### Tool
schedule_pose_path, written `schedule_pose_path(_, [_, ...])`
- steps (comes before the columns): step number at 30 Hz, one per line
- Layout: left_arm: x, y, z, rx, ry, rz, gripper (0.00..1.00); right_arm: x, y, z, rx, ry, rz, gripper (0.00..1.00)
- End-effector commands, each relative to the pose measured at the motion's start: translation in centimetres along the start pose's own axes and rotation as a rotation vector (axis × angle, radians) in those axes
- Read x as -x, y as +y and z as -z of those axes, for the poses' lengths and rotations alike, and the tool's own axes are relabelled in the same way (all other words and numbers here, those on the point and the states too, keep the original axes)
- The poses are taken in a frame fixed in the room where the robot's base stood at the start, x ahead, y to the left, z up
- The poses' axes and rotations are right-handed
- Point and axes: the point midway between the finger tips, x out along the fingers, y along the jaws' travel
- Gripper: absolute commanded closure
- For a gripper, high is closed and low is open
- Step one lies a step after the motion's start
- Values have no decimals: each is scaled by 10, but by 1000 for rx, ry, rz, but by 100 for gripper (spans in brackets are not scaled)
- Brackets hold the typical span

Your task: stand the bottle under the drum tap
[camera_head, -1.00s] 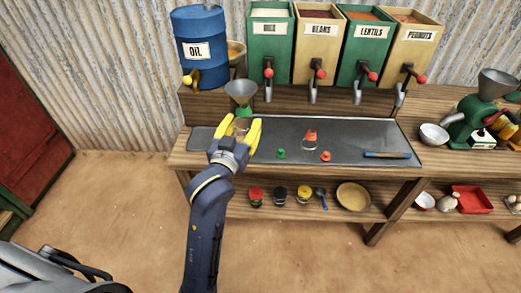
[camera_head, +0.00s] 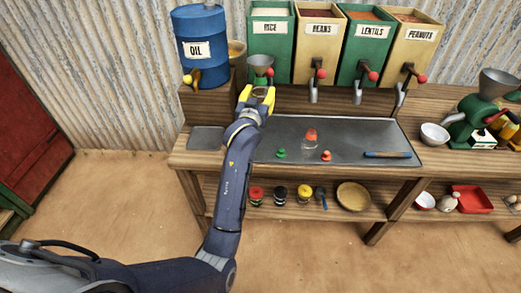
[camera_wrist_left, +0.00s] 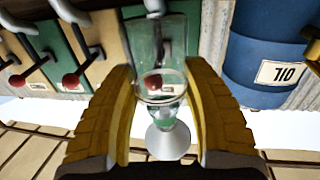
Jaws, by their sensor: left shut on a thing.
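My left gripper (camera_head: 257,95) is shut on a clear glass bottle, raised above the back of the metal tray in front of the rice bin. The bottle (camera_wrist_left: 160,55) shows between the yellow fingers in the left wrist view, where the scene appears upside down. A grey funnel (camera_head: 261,62) with a green collar sits in its mouth. It also shows in the wrist view (camera_wrist_left: 171,143). The blue oil drum (camera_head: 200,50) stands on the back shelf to the left of the gripper. Its tap (camera_head: 191,78) points forward over the tray's left end. The bottle is apart from this tap.
Lever taps, such as the beans tap (camera_head: 317,80), project from the bins.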

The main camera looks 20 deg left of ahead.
Motion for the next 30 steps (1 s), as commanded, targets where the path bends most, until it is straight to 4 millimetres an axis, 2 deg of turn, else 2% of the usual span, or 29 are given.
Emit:
schedule_pose_path(14, [0,0,-8,1,1,2,83,0,0,0,0,0,0,56])
schedule_pose_path(17, [0,0,-22,0,-3,2,83,0,0,0,0,0,0,56])
schedule_pose_path(30, [0,0,-117,0,-3,2,83,0,0,0,0,0,0,56])
